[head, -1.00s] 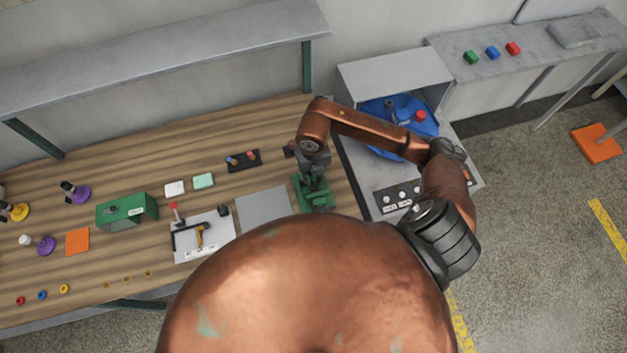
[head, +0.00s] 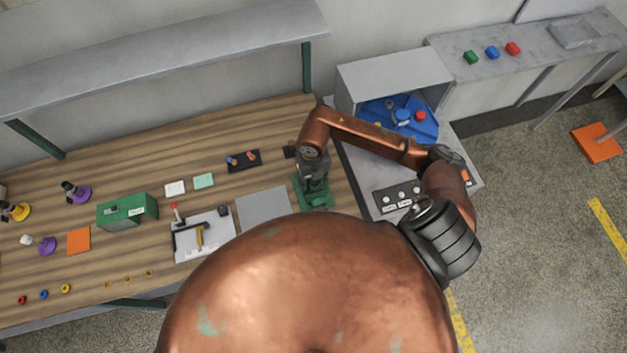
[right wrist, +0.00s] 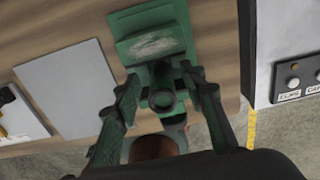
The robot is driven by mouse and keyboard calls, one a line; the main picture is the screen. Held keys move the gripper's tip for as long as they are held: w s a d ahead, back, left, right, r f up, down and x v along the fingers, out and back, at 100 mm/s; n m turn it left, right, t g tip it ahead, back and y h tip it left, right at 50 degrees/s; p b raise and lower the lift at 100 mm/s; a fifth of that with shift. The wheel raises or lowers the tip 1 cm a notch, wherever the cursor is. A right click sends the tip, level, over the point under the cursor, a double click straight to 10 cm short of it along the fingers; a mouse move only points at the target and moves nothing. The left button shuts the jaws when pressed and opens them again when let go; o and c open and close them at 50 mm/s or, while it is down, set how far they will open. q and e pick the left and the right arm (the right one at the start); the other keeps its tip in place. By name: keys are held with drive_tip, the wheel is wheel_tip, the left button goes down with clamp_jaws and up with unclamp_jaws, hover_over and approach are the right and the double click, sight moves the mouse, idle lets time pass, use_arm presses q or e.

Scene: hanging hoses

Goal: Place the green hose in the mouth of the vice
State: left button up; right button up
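The green vice (head: 318,195) is bolted near the right end of the wooden workbench. I cannot make out the green hose in either view. My left gripper is out of view.
A grey plate (head: 264,208) lies left of the vice. Right of it stands an open-fronted metal box (head: 390,75) with a blue part (head: 425,130) and a button panel (head: 402,196). A green box (head: 128,211) and small parts lie farther left.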

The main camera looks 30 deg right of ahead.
wheel_tip(320, 180, up, 12)
drive_tip(key=shift+f+b, duration=0.15)
drive_tip(key=shift+b, duration=0.4)
drive_tip(key=shift+a, duration=0.1)
